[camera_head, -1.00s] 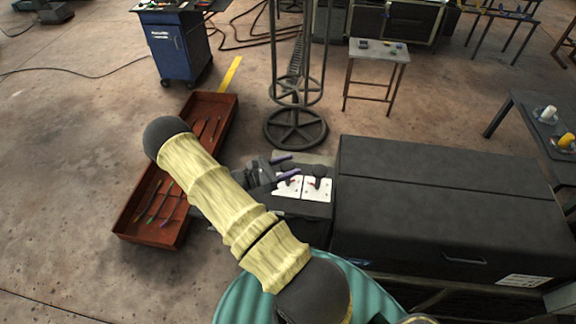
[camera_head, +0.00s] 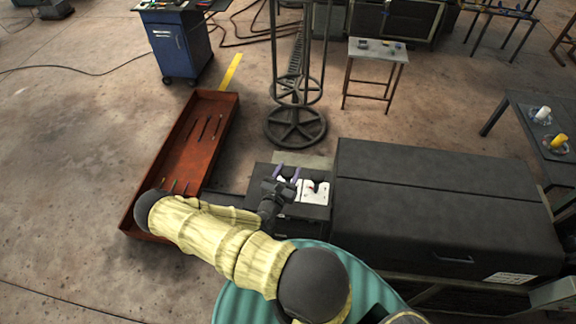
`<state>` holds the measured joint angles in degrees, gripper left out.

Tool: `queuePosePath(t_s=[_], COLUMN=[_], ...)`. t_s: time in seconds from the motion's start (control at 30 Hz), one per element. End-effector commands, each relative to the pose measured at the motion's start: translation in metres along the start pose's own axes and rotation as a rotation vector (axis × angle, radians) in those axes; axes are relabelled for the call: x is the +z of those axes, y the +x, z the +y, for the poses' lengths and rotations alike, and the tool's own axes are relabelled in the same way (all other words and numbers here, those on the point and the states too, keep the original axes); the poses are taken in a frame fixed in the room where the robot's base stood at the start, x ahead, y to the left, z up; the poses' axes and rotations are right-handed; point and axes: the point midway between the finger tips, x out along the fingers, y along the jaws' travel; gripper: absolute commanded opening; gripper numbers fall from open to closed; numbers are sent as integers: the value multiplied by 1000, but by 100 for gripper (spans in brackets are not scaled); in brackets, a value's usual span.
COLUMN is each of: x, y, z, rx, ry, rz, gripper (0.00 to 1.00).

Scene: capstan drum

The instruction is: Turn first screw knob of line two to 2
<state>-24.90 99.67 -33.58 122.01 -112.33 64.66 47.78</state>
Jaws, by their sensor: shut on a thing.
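Two white dial plates (camera_head: 318,197) sit side by side on the dark top of a low stand beside the big black case. My gripper (camera_head: 288,172), with two purple fingers, is over the left plate. Its fingers are a little apart, shut on a screw knob there. The gripper's dark body hides that knob and much of the left plate. The dial marks are too small to read.
The big black case (camera_head: 440,205) stands directly right of the stand. A red tray (camera_head: 186,150) with several thin tools lies on the floor at left. A round wheeled frame (camera_head: 296,127) stands just behind. Open floor lies further left.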

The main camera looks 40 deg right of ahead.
Motion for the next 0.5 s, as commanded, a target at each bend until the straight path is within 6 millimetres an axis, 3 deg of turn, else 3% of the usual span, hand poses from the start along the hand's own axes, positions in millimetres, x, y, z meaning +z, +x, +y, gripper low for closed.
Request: queuePosePath(t_s=[0.5], x=[1], y=[0], z=[1], rx=[79], ry=[4], rz=[-5], gripper=[24])
